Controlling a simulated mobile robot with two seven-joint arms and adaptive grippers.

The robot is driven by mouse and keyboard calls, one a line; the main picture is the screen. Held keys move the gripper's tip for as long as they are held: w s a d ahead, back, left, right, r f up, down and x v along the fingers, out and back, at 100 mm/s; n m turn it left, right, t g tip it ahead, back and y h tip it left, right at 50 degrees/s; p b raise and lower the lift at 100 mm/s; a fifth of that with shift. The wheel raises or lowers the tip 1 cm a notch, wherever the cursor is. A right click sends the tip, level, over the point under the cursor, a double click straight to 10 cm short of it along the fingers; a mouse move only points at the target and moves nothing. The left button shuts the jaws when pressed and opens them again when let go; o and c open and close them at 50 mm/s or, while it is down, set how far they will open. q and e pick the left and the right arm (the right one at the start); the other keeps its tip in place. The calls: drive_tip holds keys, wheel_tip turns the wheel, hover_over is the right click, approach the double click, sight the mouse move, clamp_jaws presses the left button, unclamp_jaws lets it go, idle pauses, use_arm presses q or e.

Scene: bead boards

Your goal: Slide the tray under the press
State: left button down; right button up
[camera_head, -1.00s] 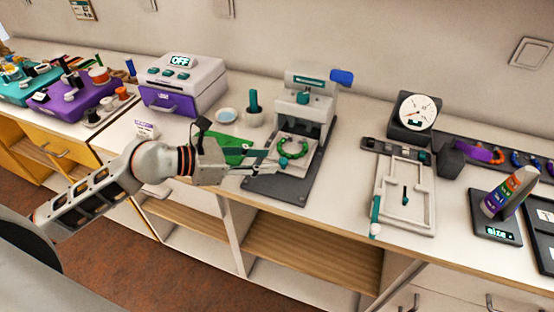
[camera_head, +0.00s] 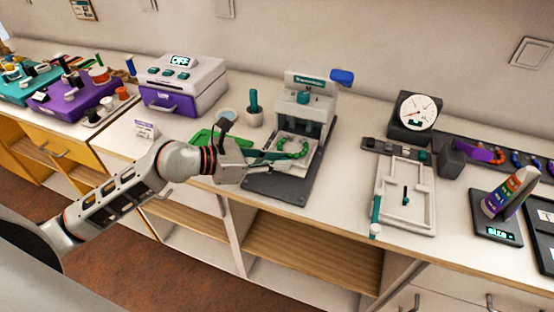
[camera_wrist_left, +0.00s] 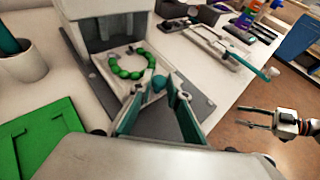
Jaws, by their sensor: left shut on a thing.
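The white tray (camera_head: 310,163) with a ring of green beads (camera_head: 293,149) lies on the dark base plate of the press (camera_head: 309,96). It sits in front of the press opening, its back edge close to the press. In the left wrist view the tray (camera_wrist_left: 104,67) shows its bead ring and a teal knob (camera_wrist_left: 158,83) at its near edge. My left gripper (camera_head: 279,162) is shut on the tray's knob, its fingers on either side of it. My right gripper (camera_wrist_left: 256,117) shows in the left wrist view, open and empty, away from the counter.
A cup with a teal-handled tool (camera_head: 254,118) stands left of the press. A green mat (camera_head: 205,137) lies behind my left wrist. A white frame fixture (camera_head: 427,205) and a dial gauge (camera_head: 416,112) are at right. A purple-grey machine (camera_head: 190,80) stands further left.

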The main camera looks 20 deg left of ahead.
sight(292, 149)
use_arm(q)
drive_tip(key=w, duration=0.3)
drive_tip(key=shift+w, duration=0.3)
use_arm(e)
drive_tip(key=shift+s+f, duration=0.2)
drive_tip(key=shift+s, duration=0.2)
use_arm(q)
drive_tip(key=c, duration=2.2)
unclamp_jaws()
drive_tip(key=shift+c, duration=0.2)
drive_tip(key=shift+o, duration=1.4)
drive_tip(key=shift+w, duration=0.15)
use_arm(e)
drive_tip(key=shift+d, duration=0.1)
drive_tip(key=shift+w, duration=0.2)
